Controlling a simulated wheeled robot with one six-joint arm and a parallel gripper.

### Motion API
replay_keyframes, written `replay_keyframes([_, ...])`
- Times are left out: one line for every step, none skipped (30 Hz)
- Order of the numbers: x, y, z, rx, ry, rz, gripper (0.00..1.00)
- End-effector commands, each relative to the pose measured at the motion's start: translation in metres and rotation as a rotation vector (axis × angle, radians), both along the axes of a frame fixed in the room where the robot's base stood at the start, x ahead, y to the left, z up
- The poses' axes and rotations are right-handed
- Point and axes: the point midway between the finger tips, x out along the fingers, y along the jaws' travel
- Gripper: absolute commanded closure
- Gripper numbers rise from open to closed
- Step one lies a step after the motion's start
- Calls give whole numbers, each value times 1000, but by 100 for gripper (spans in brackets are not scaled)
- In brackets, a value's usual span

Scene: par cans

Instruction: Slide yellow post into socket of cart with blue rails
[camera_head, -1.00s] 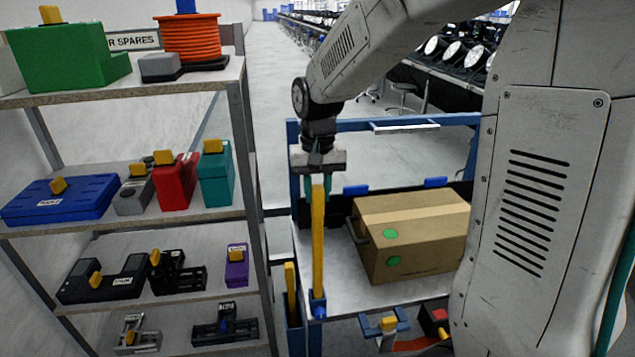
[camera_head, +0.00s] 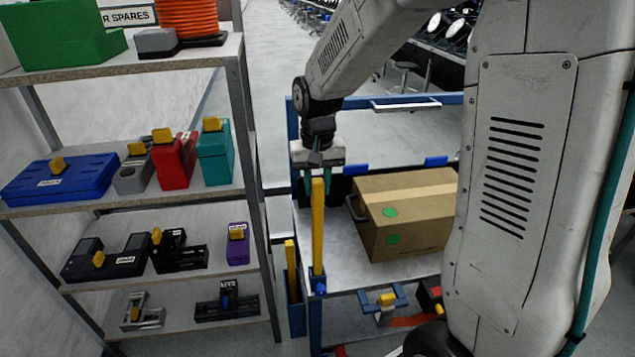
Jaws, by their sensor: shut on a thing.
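My gripper (camera_head: 318,184) points down at the near left corner of the cart with blue rails (camera_head: 385,102). Its fingers are shut on the upper end of the upright yellow post (camera_head: 318,228). The post's lower end meets the blue socket (camera_head: 318,283) at that corner and appears to be inside it; how deep is hidden. A second yellow post (camera_head: 290,258) stands in a blue holder just left of it.
A cardboard box (camera_head: 410,222) with green dots sits on the cart's deck, right of the post. A spares shelf (camera_head: 130,212) with cases and yellow-handled parts stands close on the left. Yellow-topped parts (camera_head: 386,299) lie below the deck.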

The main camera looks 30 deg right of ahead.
Motion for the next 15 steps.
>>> replay_keyframes([0, 0, 0, 0, -1, 0, 94])
replay_keyframes([0, 0, 0, 0, -1, 0, 94])
replay_keyframes([0, 0, 0, 0, -1, 0, 63])
replay_keyframes([0, 0, 0, 0, -1, 0, 54])
replay_keyframes([0, 0, 0, 0, -1, 0, 48])
replay_keyframes([0, 0, 0, 0, -1, 0, 48])
replay_keyframes([0, 0, 0, 0, 0, 0, 48])
replay_keyframes([0, 0, 0, 0, 0, 0, 48])
replay_keyframes([0, 0, 0, 0, 0, 0, 48])
replay_keyframes([0, 0, 0, 0, 0, 0, 48])
replay_keyframes([0, 0, 0, 0, 0, 0, 48])
replay_keyframes([0, 0, 0, 0, 0, 0, 48])
replay_keyframes([0, 0, 1, 0, 0, 0, 48])
replay_keyframes([0, 0, 2, 0, 0, 0, 48])
replay_keyframes([0, 0, 5, 0, -1, 0, 48])
